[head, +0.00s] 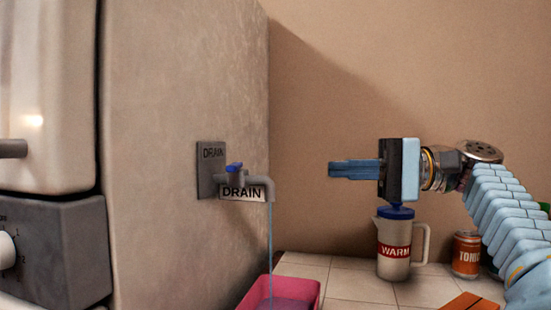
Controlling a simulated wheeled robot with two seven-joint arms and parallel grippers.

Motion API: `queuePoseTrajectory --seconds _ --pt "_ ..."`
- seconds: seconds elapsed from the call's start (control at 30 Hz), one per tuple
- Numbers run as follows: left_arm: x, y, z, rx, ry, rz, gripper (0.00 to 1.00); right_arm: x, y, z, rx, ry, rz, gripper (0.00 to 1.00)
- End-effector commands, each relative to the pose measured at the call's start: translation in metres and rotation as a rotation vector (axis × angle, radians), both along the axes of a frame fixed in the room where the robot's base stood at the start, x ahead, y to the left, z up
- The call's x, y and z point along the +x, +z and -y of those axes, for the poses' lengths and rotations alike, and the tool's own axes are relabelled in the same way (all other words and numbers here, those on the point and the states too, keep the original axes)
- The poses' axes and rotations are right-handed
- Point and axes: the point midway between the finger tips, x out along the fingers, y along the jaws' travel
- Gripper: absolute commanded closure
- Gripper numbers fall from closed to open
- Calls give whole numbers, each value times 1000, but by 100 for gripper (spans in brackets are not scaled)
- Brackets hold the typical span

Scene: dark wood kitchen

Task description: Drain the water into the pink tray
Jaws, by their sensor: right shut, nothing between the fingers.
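A grey drain tap (255,187) with a blue handle (234,168) sticks out of the side wall of a large light appliance, with a "DRAIN" label on it. A thin stream of water (270,240) runs from its spout down into the pink tray (313,294), which holds some water and is cut off by the bottom edge of the view. My right gripper (335,169) is shut and empty, pointing left, to the right of the tap and apart from it. My left gripper is not in view.
A white jug (392,262) labelled "WARM" with a blue lid stands below my right gripper. A tomato can (466,254) stands to its right, with an orange item (470,302) in front. Pale tiles (345,287) are clear beside the tray.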

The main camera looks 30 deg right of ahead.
Motion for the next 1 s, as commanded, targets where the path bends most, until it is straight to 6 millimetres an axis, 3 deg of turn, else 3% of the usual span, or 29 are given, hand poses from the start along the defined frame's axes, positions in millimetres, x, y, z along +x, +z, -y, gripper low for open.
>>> queuePoseTrajectory --seconds 0.23,0.7,1.0 --pt "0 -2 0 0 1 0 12 1 -1 -11 4 27 7 100" --pt "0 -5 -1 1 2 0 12 53 1 -90 2 26 6 100" --pt "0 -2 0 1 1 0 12 71 1 -116 3 23 5 100"
